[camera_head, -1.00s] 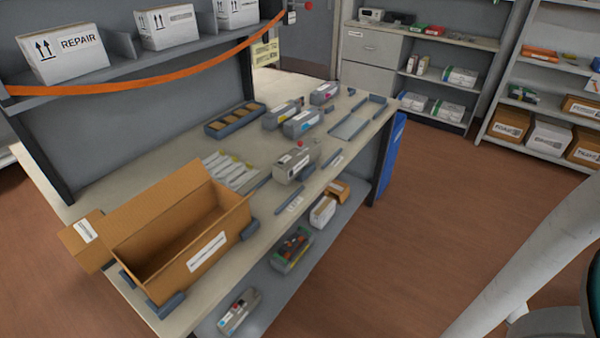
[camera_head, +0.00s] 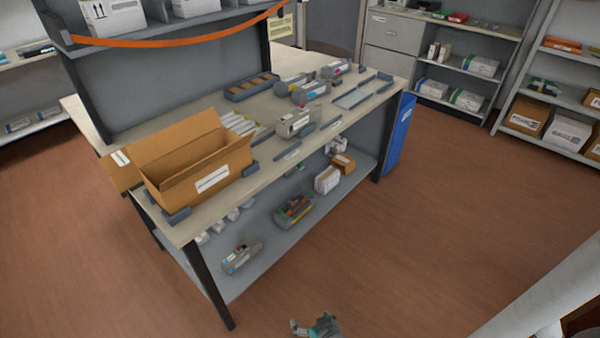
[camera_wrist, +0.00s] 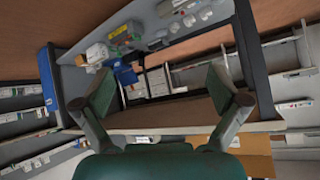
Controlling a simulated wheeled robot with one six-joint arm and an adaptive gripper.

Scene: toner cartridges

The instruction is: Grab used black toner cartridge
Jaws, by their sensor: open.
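Several grey toner cartridges stand on the bench top in the head view. The nearest one (camera_head: 296,122) has a pale label and no bright colour patch that I can make out. Behind it are one with a cyan patch (camera_head: 310,92) and one with a magenta patch (camera_head: 336,69). Which one is the used black cartridge I cannot tell for sure. Another cartridge (camera_head: 241,255) lies on the lower shelf. My gripper (camera_head: 317,326) shows at the bottom edge, in front of the bench and apart from it. In the wrist view my gripper (camera_wrist: 162,90) is open, with nothing between its fingers.
An open cardboard box (camera_head: 215,180) stands at the bench's near left. A dark tray (camera_head: 251,87) lies at the back. The lower shelf (camera_head: 262,268) holds a bin with coloured items (camera_head: 295,210) and white boxes. A blue panel (camera_head: 398,135) stands at the bench's right end. Brown floor is clear in front.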

